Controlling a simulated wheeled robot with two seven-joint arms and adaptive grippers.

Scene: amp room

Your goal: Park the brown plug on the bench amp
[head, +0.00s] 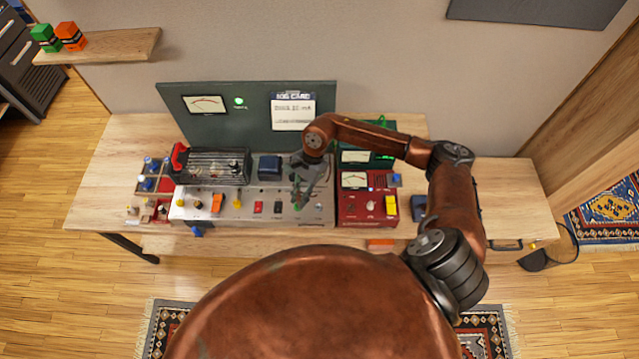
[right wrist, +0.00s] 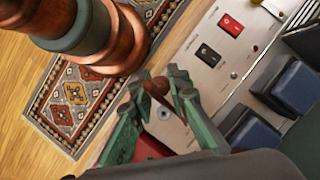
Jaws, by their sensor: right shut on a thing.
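The bench amp (head: 270,221) is the long unit with a pale front panel in the middle of the bench, carrying coloured switches and small sockets; its panel also shows in the right wrist view (right wrist: 238,52). My right gripper (head: 298,198) is over the right part of this panel. In the right wrist view, its green fingers (right wrist: 160,84) are shut on the brown plug (right wrist: 157,88). The plug is in front of the panel near a round socket (right wrist: 164,114); I cannot tell whether it touches the panel. My left gripper is not in view.
A red meter unit (head: 353,207) stands right of the amp. A tray of small parts (head: 153,185) is at its left. A tall green panel (head: 252,122) stands behind. Bare bench (head: 112,180) is free at the far left.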

